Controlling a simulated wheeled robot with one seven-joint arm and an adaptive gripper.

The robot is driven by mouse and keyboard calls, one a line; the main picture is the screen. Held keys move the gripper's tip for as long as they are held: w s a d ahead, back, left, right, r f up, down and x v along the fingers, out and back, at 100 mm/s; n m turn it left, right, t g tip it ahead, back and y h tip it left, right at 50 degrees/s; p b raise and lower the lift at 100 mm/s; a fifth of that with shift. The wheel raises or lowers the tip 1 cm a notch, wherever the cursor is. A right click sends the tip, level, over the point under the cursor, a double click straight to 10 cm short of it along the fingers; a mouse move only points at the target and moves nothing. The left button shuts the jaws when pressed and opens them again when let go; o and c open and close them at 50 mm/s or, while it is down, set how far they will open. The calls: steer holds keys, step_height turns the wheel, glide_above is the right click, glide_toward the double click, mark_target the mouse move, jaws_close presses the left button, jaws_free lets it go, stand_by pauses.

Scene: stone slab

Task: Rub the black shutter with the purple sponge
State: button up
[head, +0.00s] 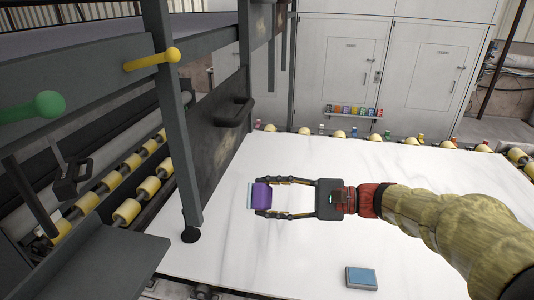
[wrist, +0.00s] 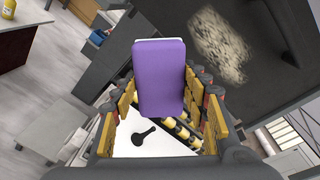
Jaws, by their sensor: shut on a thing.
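The purple sponge (head: 261,195) has a pale layer on its left face. My gripper (head: 266,197) is shut on it and holds it over the white slab, to the right of the black shutter (head: 213,130) and apart from it. The shutter is an upright dark panel with a bar handle and a pale smudge. In the wrist view the sponge (wrist: 160,78) sits between the fingers of my gripper (wrist: 160,102). The shutter (wrist: 255,78) fills the upper right there, with a speckled pale patch on it.
The white slab (head: 310,165) is wide and mostly clear. A blue block (head: 361,278) lies near its front edge. A grey post (head: 176,130) with a yellow knob (head: 173,54) stands left of the shutter. Yellow rollers (head: 149,187) lie farther left. Small coloured items (head: 352,111) sit on a back shelf.

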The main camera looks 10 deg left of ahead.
mark_target(236, 131)
steer(key=shift+y, duration=0.6)
steer(key=r, duration=0.3)
steer(key=r+p, duration=0.1)
steer(key=r, duration=0.4)
steer(key=shift+s+a+r, duration=0.15)
steer(key=shift+s+r, duration=0.15)
steer(key=shift+s, duration=0.05)
steer(key=shift+w+a+p, duration=0.15)
steer(key=shift+a+p, duration=0.1)
steer(key=shift+a, duration=1.25)
steer(key=shift+w+a+p, duration=0.1)
steer(key=shift+a+p, duration=0.1)
steer(key=shift+a, duration=1.3)
steer(key=shift+w+a, duration=0.1)
steer(key=shift+a, duration=0.85)
steer(key=shift+w, duration=0.1)
steer(key=shift+w+d, duration=0.15)
steer(key=shift+w, duration=0.6)
steer(key=shift+w+d, duration=0.1)
steer(key=shift+w, duration=0.6)
steer(key=shift+w+d+r, duration=0.1)
steer(key=shift+w, duration=1.7)
steer(key=shift+w+d+r, duration=0.1)
steer(key=shift+w, duration=1.65)
steer(key=shift+w+d+f+p, duration=0.1)
steer(key=shift+w+p, duration=0.25)
steer(key=shift+w, duration=1.1)
steer(key=shift+w+d+f+p, duration=0.1)
steer(key=shift+w+p, duration=0.25)
steer(key=shift+w, duration=1.1)
